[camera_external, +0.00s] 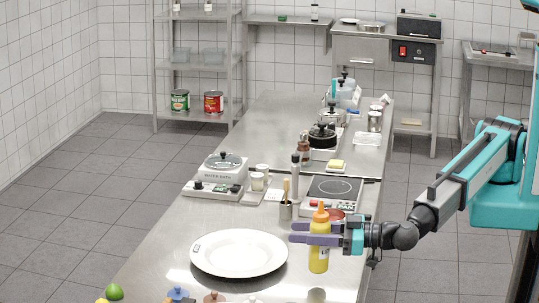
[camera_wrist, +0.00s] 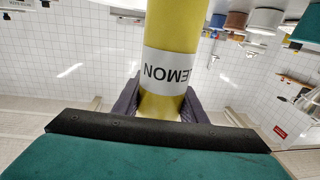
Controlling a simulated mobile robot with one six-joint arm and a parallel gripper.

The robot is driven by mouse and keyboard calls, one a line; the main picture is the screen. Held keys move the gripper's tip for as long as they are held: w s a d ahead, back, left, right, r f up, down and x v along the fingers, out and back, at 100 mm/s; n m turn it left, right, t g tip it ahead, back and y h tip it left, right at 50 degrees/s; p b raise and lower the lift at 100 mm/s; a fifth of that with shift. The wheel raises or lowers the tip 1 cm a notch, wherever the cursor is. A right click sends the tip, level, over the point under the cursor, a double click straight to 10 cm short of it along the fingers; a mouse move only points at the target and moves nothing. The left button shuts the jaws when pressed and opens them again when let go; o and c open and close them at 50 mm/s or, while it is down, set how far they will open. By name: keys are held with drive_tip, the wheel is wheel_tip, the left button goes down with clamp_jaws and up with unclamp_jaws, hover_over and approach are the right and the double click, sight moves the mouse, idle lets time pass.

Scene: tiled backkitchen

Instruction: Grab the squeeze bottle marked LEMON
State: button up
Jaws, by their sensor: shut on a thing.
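The yellow squeeze bottle (camera_external: 319,262) with an orange cap stands upright between the fingers of my gripper (camera_external: 314,233). Its white label reads LEMON, upside down in the wrist view (camera_wrist: 166,66). My gripper is shut on the bottle, with one purple finger on each side of it, as the wrist view also shows (camera_wrist: 160,100). The bottle appears held above the steel counter, with a faint reflection below it. Part of its upper body is hidden by the fingers in the external view.
A large white plate (camera_external: 238,253) lies on the counter left of the bottle. Behind are a hot plate (camera_external: 333,191), a metal cup with utensils (camera_external: 286,210) and a water bath (camera_external: 222,170). A lime (camera_external: 114,291) and small coloured items sit at the front edge.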

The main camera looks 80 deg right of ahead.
wheel_tip(320, 180, up, 7)
drive_tip(key=b, duration=0.2)
drive_tip(key=shift+f, duration=0.2)
idle(0.7)
